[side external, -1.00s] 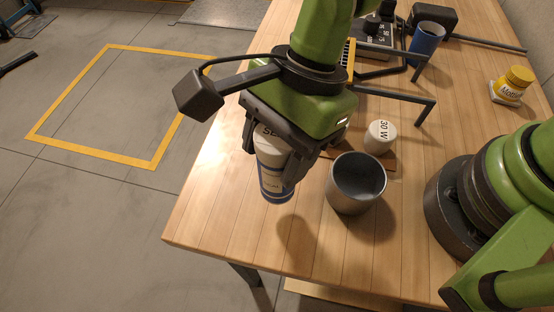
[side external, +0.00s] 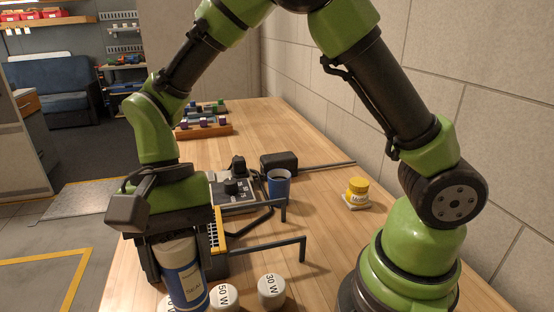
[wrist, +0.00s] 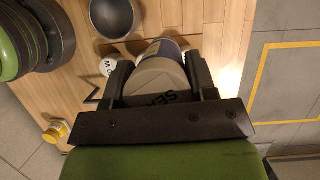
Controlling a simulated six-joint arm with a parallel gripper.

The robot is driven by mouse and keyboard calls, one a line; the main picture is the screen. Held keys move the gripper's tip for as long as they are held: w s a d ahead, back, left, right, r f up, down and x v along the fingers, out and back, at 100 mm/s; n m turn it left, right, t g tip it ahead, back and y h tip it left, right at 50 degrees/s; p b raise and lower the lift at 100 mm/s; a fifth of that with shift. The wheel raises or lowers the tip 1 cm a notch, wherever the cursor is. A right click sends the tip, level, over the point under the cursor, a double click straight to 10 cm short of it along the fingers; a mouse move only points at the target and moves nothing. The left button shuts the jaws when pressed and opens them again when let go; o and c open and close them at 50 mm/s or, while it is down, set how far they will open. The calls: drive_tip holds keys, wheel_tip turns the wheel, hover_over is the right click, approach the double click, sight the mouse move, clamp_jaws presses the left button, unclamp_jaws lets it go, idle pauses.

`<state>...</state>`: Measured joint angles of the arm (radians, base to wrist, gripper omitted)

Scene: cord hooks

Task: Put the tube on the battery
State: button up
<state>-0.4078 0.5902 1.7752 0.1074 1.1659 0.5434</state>
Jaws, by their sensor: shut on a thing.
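My gripper (side external: 178,258) is shut on a white and blue tube (side external: 180,280) with "SEAL" lettering. The tube is upright in the side external view, and its lower end is near the picture's bottom edge. In the wrist view, the tube's grey end (wrist: 158,82) sits between both fingers. A black box (side external: 279,163) lies farther back on the bench, to the right of my gripper. It may be the battery, but I cannot tell for certain. Nothing lies on top of it.
White-topped canisters marked 30 W (side external: 271,290) and 50 W (side external: 224,297) stand close by. Black hook rods (side external: 270,246) jut out beside my gripper. A blue cup (side external: 279,186), a dark device (side external: 236,190) and a yellow jar (side external: 357,190) stand behind.

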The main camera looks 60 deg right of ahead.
drive_tip(key=w+d+m+t, duration=0.2)
drive_tip(key=w+d+m, duration=0.35)
drive_tip(key=d, duration=0.75)
drive_tip(key=w+d+m+t, duration=0.3)
drive_tip(key=w+d+m, duration=0.3)
drive_tip(key=d, duration=0.6)
drive_tip(key=w+d+m+t, duration=0.2)
drive_tip(key=w+d+m, duration=0.2)
drive_tip(key=d+m, duration=0.65)
drive_tip(key=d+f+m+h, duration=0.1)
drive_tip(key=d+m+h, duration=0.1)
drive_tip(key=d+m, duration=0.3)
drive_tip(key=s+d+f+m+h, duration=0.1)
drive_tip(key=d+m+h, duration=0.2)
drive_tip(key=d+m, duration=0.3)
drive_tip(key=shift+s+d+f, duration=0.15)
drive_tip(key=shift+d+f, duration=0.25)
drive_tip(key=shift+d, duration=1.45)
drive_tip(key=shift+f, duration=0.15)
drive_tip(key=o, duration=1)
